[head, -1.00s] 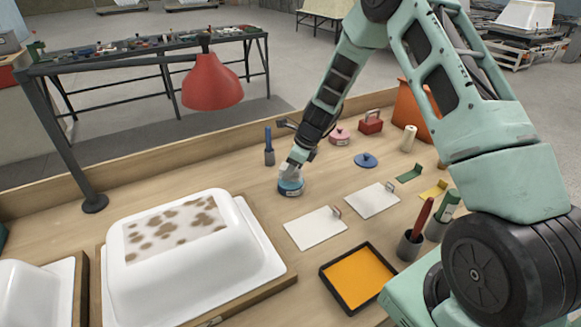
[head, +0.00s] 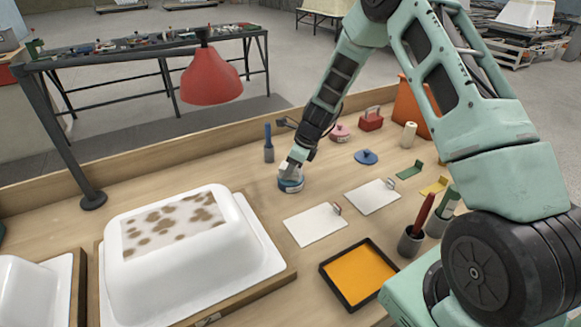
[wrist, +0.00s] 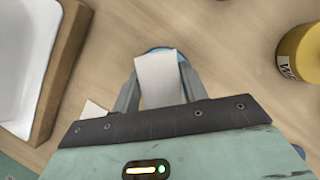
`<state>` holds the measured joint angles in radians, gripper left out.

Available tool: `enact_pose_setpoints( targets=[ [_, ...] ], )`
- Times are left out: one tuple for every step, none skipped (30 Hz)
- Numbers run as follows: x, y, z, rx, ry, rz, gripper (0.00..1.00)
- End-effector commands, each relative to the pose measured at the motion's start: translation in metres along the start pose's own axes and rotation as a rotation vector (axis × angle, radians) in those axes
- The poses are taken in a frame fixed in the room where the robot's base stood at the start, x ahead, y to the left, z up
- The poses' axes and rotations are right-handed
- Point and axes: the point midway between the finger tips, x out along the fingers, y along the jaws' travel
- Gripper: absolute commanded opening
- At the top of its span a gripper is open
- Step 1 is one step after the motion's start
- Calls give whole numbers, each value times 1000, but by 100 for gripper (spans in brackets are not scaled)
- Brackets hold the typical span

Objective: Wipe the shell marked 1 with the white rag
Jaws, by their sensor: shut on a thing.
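A white shell (head: 185,265) with a brown-spotted patch on top stands upside down on a wooden base at the front left. A second white shell (head: 28,292) is cut off at the left edge. No number is legible on either shell. My gripper (head: 292,165) is low over a round blue tub (head: 290,185) on the bench, right of the spotted shell. In the wrist view its fingers (wrist: 158,95) are shut on a folded white rag (wrist: 160,78). Blue shows just behind the rag; whether the rag touches the tub I cannot tell.
White plates (head: 315,224), a black tray with orange inside (head: 357,275) and cups with tools (head: 411,240) lie to the right. A red lamp (head: 210,75) hangs at the back left. Bare bench lies between the spotted shell and my gripper.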

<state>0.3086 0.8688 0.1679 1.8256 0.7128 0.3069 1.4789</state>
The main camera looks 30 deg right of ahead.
Motion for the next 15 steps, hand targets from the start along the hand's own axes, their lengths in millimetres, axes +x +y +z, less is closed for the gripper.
enact_pose_setpoints(
  targets=[
    [1,0,0,0,0,0,25],
    [1,0,0,0,0,0,25],
    [2,0,-1,0,0,0,25],
    [2,0,-1,0,0,0,25],
    [2,0,-1,0,0,0,25],
    [3,0,-1,0,0,0,25],
    [3,0,-1,0,0,0,25],
    [4,0,-1,0,0,0,25],
    [4,0,-2,0,0,0,25],
    [4,0,-2,0,0,0,25],
    [5,0,-2,0,0,0,25],
    [5,0,-2,0,0,0,25],
    [5,0,-2,0,0,0,25],
    [6,0,-2,0,0,0,25],
    [6,0,-2,0,0,0,25]
  ],
)
